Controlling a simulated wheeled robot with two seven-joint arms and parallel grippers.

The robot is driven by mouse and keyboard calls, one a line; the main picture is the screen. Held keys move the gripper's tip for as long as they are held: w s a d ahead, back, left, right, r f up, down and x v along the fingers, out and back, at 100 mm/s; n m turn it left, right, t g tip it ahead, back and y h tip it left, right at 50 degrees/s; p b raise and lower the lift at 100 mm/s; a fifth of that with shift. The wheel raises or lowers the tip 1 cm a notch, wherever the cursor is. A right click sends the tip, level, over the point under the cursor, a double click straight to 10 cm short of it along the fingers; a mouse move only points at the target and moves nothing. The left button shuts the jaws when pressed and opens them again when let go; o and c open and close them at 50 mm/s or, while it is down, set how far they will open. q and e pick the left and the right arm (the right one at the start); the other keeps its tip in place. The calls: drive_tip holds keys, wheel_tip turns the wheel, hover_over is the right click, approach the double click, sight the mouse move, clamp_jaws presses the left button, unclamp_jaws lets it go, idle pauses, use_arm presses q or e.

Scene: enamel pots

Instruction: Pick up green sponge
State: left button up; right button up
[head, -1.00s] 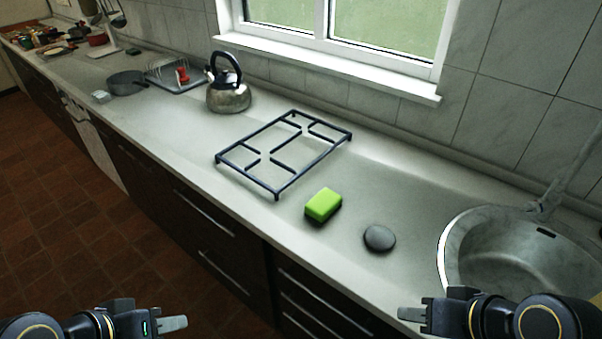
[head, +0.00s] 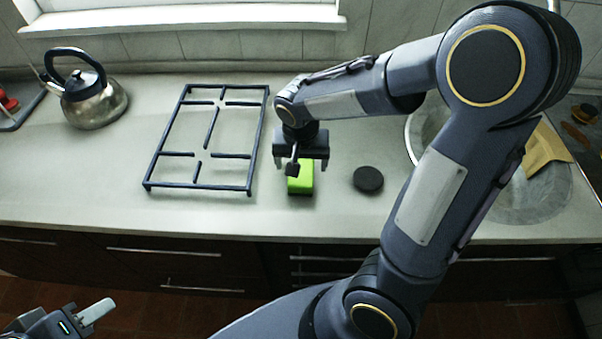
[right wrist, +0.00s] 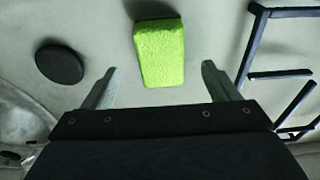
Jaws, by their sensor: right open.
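The green sponge (head: 301,179) lies on the countertop between the dark pan rack and a round black disc. My right gripper (head: 300,163) is above the sponge in the head view and partly hides it. In the right wrist view the sponge (right wrist: 160,55) shows between and ahead of the two spread, empty fingers of the right gripper (right wrist: 157,85). The fingers do not appear to touch it. My left gripper (head: 98,311) is at the lower left, away from the counter; its jaw opening cannot be made out.
The black disc (head: 368,179) lies right of the sponge. The dark metal rack (head: 250,156) stands close on the left. A kettle (head: 93,103) is farther left. The sink (head: 540,199) is at the right, partly behind my right arm. The front counter strip is clear.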

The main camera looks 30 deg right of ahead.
sight(301, 172)
drive_tip(key=f, duration=0.2)
drive_tip(key=w+f, duration=0.1)
drive_tip(key=f, duration=0.3)
drive_tip(key=shift+w+d+f, duration=0.1)
drive_tip(key=shift+w+d, duration=0.1)
drive_tip(key=shift+d, duration=0.2)
drive_tip(key=shift+c, duration=0.3)
drive_tip(key=c, duration=1)
